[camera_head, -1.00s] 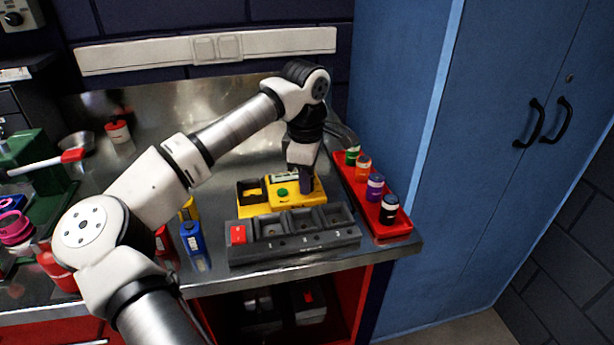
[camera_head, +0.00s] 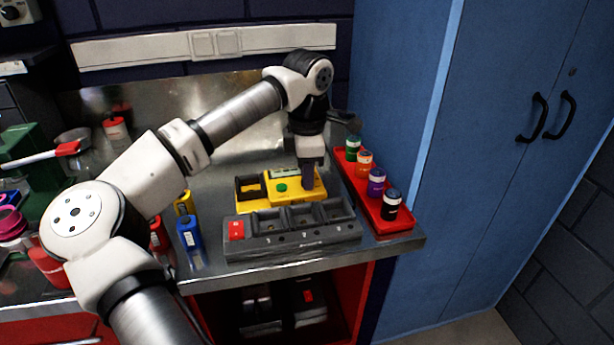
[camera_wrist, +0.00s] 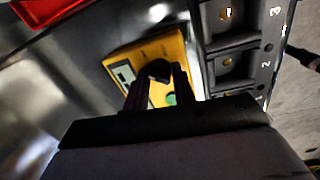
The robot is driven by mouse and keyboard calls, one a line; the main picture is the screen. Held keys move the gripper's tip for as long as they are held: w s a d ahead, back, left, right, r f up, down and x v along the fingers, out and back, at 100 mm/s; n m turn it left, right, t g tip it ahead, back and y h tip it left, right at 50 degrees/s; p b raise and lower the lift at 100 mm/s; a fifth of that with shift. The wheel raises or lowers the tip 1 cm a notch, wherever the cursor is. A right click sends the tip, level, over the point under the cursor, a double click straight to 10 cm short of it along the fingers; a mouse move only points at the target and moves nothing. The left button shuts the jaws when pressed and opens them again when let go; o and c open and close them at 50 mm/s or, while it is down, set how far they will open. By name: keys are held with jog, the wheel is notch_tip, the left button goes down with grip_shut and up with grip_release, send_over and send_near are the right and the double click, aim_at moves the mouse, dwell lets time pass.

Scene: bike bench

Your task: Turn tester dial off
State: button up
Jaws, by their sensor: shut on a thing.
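The yellow tester (camera_head: 291,187) lies on the steel bench behind the grey charger. It has a green button, a small display and a dark open bay at its left. In the wrist view the yellow tester (camera_wrist: 166,50) shows its display and part of the green button. My gripper (camera_head: 307,187) points down over the tester's right part. In the wrist view my gripper (camera_wrist: 160,80) has its fingers closed on the black dial (camera_wrist: 159,70). The dial's pointer mark cannot be made out.
The grey charger (camera_head: 292,242) with numbered bays and a red switch stands close in front. A red tray (camera_head: 399,222) with several coloured bottles is at the right. A blue battery (camera_head: 190,238) stands at the left. A blue cabinet rises at the right.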

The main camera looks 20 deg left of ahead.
jog(key=n+b, duration=0.1)
jog(key=n, duration=0.2)
jog(key=shift+f+n, duration=0.15)
jog(key=shift+n, duration=0.15)
jog(key=shift+n+g+b, duration=0.3)
jog(key=shift+n+b, duration=0.35)
jog(key=shift+n, duration=1.15)
jog(key=o, duration=1)
jog(key=shift+s, duration=0.1)
jog(key=shift+c, duration=0.2)
jog(key=shift+r, duration=0.2)
notch_tip(320, 180, up, 14)
jog(key=shift+d+f, duration=0.15)
jog(key=shift+d, duration=0.3)
jog(key=shift+s, duration=0.1)
